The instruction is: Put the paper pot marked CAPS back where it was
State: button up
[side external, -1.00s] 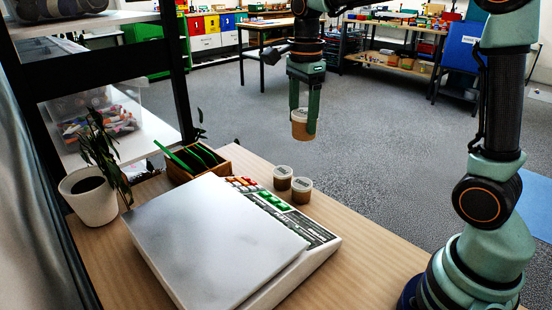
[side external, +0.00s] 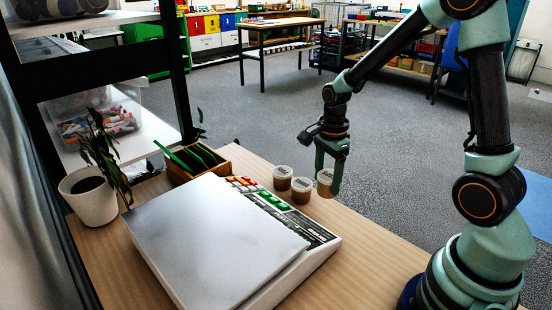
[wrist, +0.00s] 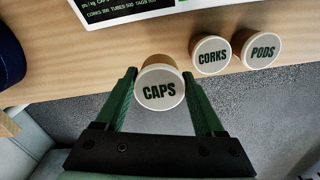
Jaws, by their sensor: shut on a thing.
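The brown paper pot marked CAPS (wrist: 161,88) has a pale round lid and sits between my green fingers in the wrist view. My gripper (wrist: 160,100) is shut on it. In the side external view my gripper (side external: 329,186) points down with the CAPS pot (side external: 323,184) low at the table's right edge. Fingers partly hide the pot there. Two similar pots stand just left of it: the nearer CORKS pot (wrist: 210,54) and the PODS pot (wrist: 256,49) beyond it in the wrist view. I cannot tell whether the CAPS pot touches the table.
A white scale (side external: 215,240) with a broad flat plate fills the table's middle. A wooden box (side external: 205,163) with green tools and a potted plant (side external: 90,195) stand at the back left. The wooden table (side external: 375,255) is bare along its right front part.

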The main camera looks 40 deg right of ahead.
aim_at(327, 176)
jog(key=shift+f, duration=3.2)
jog(key=o, duration=1.2)
jog(key=shift+f, duration=0.15)
notch_tip(327, 176, up, 12)
jog(key=shift+r, duration=0.25)
jog(key=shift+s+a+r+n+t, duration=0.95)
jog(key=shift+s+a+r+n, duration=0.6)
jog(key=shift+n, duration=1.95)
jog(key=shift+s+a+r+n+t, duration=1.05)
jog(key=shift+r+n, duration=0.85)
jog(key=shift+n, duration=1.6)
jog(key=shift+s+a+r+n+t, duration=0.9)
jog(key=shift+a+r+n, duration=0.8)
jog(key=shift+n, duration=1.8)
